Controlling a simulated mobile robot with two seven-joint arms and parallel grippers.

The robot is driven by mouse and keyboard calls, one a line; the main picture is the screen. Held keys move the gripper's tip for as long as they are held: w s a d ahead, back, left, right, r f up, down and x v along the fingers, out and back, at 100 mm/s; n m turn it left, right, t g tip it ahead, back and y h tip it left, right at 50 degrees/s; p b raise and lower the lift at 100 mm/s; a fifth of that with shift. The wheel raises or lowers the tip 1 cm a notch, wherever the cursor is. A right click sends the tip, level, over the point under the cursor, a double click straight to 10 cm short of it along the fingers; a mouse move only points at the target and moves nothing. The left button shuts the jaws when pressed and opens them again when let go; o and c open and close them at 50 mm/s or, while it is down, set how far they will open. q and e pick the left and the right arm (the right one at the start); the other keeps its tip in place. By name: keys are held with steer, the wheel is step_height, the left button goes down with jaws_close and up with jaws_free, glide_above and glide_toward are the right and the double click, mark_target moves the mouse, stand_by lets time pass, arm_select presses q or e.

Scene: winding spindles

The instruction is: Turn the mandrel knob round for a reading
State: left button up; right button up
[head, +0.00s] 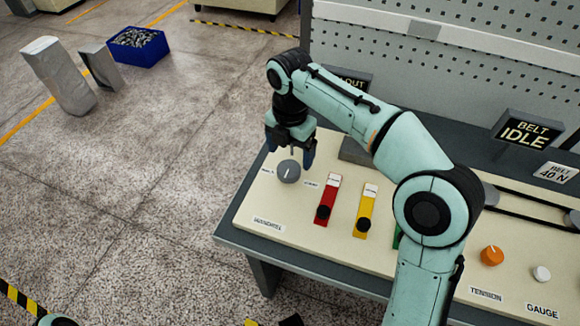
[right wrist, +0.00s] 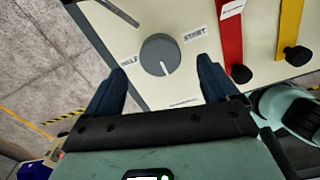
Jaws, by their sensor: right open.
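The grey round mandrel knob (head: 288,171) sits at the left end of the cream panel and has a white pointer line. In the right wrist view the knob (right wrist: 160,50) has its line toward the lower edge of the picture, between a label at left and a START label (right wrist: 195,34) at right. My left gripper is not in view.
A red slider (head: 328,195) and a yellow slider (head: 366,207) stand right of the knob. An orange knob (head: 492,255) and a white knob (head: 541,273) are farther right, by a BELT IDLE display (head: 527,133). A blue bin (head: 139,46) stands on the floor.

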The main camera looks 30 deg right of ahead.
mark_target(290, 167)
step_height(290, 167, down, 6)
steer(key=shift+r+b, duration=0.25)
steer(key=shift+b, duration=0.35)
steer(key=c, duration=1.1)
